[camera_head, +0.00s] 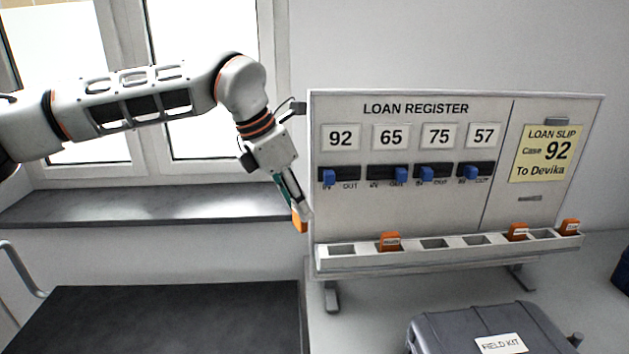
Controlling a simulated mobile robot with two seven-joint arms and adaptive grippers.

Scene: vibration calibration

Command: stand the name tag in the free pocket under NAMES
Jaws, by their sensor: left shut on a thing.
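My left gripper (296,207) points down just left of the board's lower left edge, shut on an orange tag (300,224). The tag hangs in the air close to the left end of the pocket tray (440,256). Any writing on this tag cannot be read. The tray runs along the foot of the LOAN REGISTER board (412,210). Orange tags stand in its second pocket (390,242), near its right part (517,232) and at its right end (569,227). The leftmost pocket (342,249) and several others look empty. I see no NAMES label. My right gripper is out of view.
The board carries number cards, blue sliders and a yellow loan slip (546,153) for case 92, to Devika. A grey FIELD KIT case (460,325) stands in front. A window sill (140,204) and dark surface (160,320) lie left.

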